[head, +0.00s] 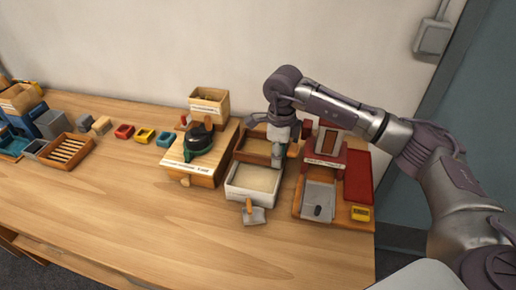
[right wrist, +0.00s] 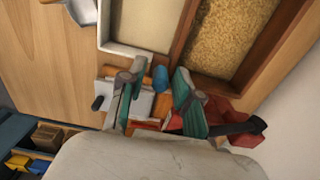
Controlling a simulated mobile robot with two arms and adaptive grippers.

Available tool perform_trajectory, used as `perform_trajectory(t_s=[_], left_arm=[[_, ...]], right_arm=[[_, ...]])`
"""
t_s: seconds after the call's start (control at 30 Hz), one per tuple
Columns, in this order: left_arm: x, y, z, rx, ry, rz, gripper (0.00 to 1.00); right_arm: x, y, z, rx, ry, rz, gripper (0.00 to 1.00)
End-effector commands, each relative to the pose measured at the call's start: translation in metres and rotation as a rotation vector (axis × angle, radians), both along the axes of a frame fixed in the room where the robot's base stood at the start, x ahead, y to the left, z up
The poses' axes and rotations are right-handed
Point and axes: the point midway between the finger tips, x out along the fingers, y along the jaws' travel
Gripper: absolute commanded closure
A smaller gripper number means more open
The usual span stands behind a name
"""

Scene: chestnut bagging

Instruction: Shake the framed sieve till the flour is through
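A white-walled box (head: 234,196) with a pale, fine fill stands near the middle of the table in the head view. A brown wooden frame (head: 243,157) stands directly behind it. In the right wrist view the white box (right wrist: 103,32) is at top left, and the brown frame (right wrist: 186,32) beside it holds coarser, golden grains. I cannot tell which one is the framed sieve. My right gripper (head: 277,158) points down at their right side. In the wrist view its fingers (right wrist: 158,101) are apart, with a blue peg (right wrist: 160,78) showing beyond the gap. My left gripper is out of view.
A red stand (head: 325,160) and a grey tray (head: 318,196) are close to the right. A wooden block with a dark, green-rimmed object (head: 198,142) is to the left. A small scoop (head: 254,215) lies in front. The table's front left is clear.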

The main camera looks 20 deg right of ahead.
Motion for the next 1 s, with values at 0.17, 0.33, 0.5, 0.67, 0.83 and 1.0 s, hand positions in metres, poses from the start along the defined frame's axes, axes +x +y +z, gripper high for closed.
perform_trajectory(t_s=[0.17,0.33,0.5,0.67,0.83,1.0], left_arm=[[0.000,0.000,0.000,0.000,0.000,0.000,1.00],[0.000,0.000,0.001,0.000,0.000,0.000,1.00],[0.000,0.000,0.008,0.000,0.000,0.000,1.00],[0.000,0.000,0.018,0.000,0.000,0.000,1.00],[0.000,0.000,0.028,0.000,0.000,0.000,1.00],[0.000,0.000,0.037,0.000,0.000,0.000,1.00]], right_arm=[[0.000,0.000,0.000,0.000,0.000,0.000,0.56],[0.000,0.000,0.002,0.000,-0.001,0.000,0.56],[0.001,0.000,0.013,0.000,-0.003,-0.001,0.56],[0.001,0.000,0.030,0.000,-0.003,-0.001,0.56],[0.000,0.000,0.047,0.000,-0.002,-0.001,0.56],[0.000,0.000,0.064,0.001,-0.003,-0.001,0.56]])
